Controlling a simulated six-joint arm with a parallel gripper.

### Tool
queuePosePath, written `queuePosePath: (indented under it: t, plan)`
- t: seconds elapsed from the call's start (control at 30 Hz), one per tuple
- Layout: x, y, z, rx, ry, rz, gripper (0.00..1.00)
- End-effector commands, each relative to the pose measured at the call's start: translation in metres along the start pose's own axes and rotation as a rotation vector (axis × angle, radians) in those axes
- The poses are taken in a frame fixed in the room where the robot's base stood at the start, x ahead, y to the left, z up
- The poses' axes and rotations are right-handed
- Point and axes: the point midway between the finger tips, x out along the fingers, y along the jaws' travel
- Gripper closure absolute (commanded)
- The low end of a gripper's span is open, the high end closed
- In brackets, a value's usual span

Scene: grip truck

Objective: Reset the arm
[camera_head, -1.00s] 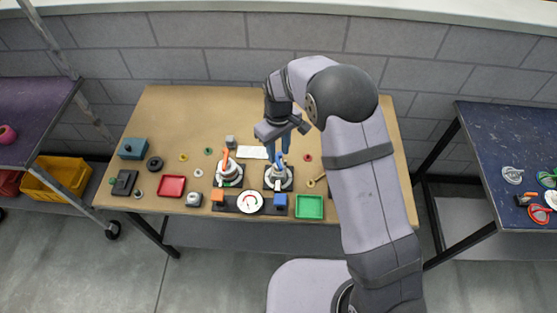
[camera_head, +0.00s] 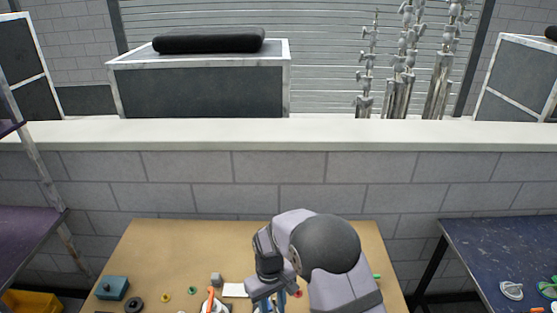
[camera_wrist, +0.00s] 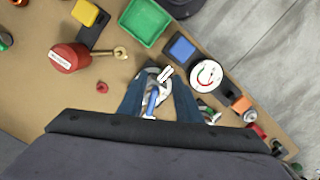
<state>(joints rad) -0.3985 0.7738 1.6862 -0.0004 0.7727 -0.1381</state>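My gripper (camera_wrist: 159,84) is open in the wrist view, its two blue fingers apart. A round device with a blue handle (camera_wrist: 152,102) shows between and below the fingers; they do not appear to close on it. In the head view my arm reaches over the tan workbench (camera_head: 180,245), and my gripper (camera_head: 281,302) is low at the bottom edge, partly cut off. An orange-handled device (camera_head: 210,301) stands to its left.
A blue box (camera_head: 112,287) sits at the bench's left. A dark table (camera_head: 500,250) stands right.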

Motion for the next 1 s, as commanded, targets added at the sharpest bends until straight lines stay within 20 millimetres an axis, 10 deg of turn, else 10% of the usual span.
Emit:
queuePosePath:
  t: [0.17,0.5,0.7,1.0]
  plan:
    - [0.016,-0.010,0.088,0.090,-0.137,-0.014,0.69]
    - [-0.030,0.000,0.225,0.279,-0.174,-0.038,0.69]
    - [-0.057,0.014,0.254,0.388,-0.080,-0.039,0.69]
    - [-0.094,0.049,0.242,0.511,0.093,-0.010,0.69]
